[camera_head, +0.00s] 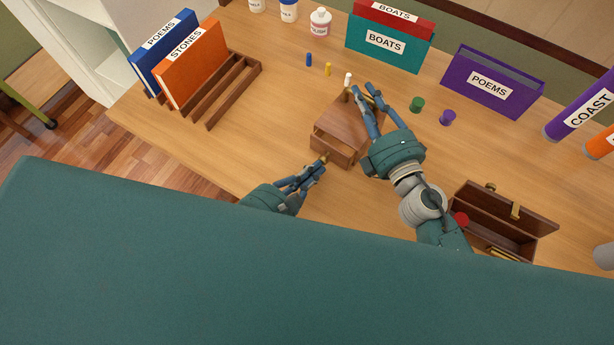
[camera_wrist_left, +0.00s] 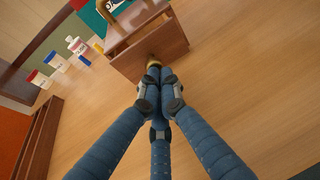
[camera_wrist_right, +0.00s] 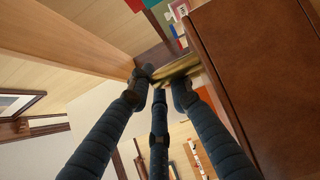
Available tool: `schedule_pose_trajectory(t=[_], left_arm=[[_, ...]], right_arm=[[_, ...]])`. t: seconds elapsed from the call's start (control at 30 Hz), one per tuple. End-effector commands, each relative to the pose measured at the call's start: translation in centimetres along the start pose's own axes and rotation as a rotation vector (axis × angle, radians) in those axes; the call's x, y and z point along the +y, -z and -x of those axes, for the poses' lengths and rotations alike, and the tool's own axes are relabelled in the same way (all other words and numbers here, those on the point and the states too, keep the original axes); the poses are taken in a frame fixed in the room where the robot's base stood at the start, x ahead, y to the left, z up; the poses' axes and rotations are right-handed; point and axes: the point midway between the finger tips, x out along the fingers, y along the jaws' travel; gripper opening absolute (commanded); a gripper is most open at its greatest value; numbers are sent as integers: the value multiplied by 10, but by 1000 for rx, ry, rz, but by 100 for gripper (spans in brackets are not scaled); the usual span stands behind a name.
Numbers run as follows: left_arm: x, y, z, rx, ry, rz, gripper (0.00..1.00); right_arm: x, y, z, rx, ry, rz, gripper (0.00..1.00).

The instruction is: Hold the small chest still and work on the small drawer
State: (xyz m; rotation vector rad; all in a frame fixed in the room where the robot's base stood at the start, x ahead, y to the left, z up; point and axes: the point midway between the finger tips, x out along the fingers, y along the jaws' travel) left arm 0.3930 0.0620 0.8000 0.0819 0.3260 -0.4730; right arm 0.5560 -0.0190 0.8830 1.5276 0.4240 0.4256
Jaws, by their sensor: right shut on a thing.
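The small wooden chest (camera_head: 345,118) stands on the table, and its top and front also show in the left wrist view (camera_wrist_left: 126,18). Its small drawer (camera_head: 331,151) is partly out, with a dark gap behind its front (camera_wrist_left: 172,45). A brass knob (camera_wrist_left: 153,62) sits on the drawer front. My left gripper (camera_head: 321,163) is at this knob, its fingertips close together; whether they grip it is unclear. My right gripper (camera_head: 367,92) is shut on the brass handle (camera_wrist_right: 180,68) on the chest's top. The drawer's contents are hidden.
Blue, yellow and white small pieces (camera_head: 328,69) lie behind the chest. An open wooden box (camera_head: 528,222) is near my right arm. A wooden rack (camera_head: 228,95) stands left; table between is clear.

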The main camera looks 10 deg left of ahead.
Motion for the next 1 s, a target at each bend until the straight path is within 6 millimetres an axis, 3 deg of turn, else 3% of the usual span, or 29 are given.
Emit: schedule_pose_trajectory(t=[0.2, 0.63, 0.77, 1.0], left_arm=[[2, -9, -21, -2, 0, 3, 0], [1, -7, -17, -1, 1, 1, 0], [0, -1, -2, 3, 4, 0, 0], [0, 7, 54, 6, 6, -1, 0]], right_arm=[[-4, 1, 1, 3, 7, 2, 0], [-4, 4, 1, 9, 7, 0, 0], [-4, 4, 1, 8, 7, 0, 0], [-5, 3, 1, 6, 7, 0, 0]])
